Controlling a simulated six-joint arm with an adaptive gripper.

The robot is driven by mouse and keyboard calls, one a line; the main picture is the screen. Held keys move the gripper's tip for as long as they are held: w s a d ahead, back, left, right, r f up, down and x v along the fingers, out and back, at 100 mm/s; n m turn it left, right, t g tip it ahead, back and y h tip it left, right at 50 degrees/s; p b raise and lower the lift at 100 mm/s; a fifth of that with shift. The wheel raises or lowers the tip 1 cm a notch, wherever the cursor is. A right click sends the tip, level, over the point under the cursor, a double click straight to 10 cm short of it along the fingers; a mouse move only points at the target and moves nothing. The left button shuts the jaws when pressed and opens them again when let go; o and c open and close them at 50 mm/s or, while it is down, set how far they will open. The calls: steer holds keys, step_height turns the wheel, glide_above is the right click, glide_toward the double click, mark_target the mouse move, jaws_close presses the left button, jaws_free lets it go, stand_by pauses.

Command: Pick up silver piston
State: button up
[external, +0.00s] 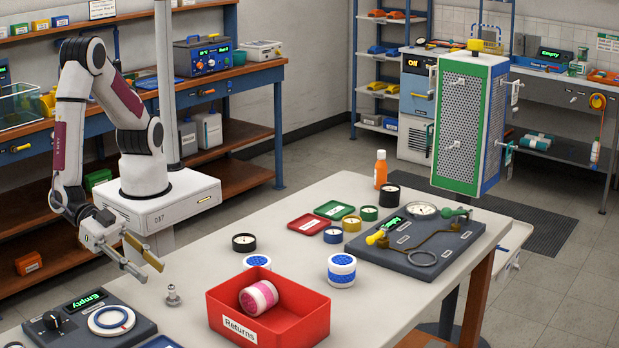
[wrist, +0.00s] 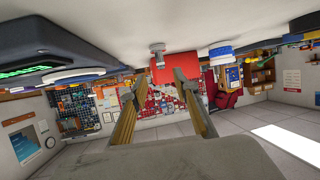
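The silver piston (external: 173,294) is a small metal part standing upright on the white table, just left of the red Returns box. In the wrist view, which is upside down, the piston (wrist: 157,47) shows beyond and between my fingertips. My gripper (external: 150,271) is open and empty, above and to the left of the piston, not touching it. Its two tan fingers, also seen in the wrist view (wrist: 154,86), are spread apart.
The red Returns box (external: 225,317) holds a pink-and-white cylinder (external: 259,297). A dark test panel (external: 100,325) with a dial and an "Empty" display lies at the front left. A white-and-blue cylinder (external: 341,270) stands behind the box. Clear table lies around the piston.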

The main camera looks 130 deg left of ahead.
mark_target(172, 288)
stand_by(0.4)
steer(key=shift+x, duration=1.3)
steer(key=shift+x, duration=2.6)
steer(key=shift+s+a+f, duration=0.1)
steer(key=shift+c, duration=0.4)
jaws_close()
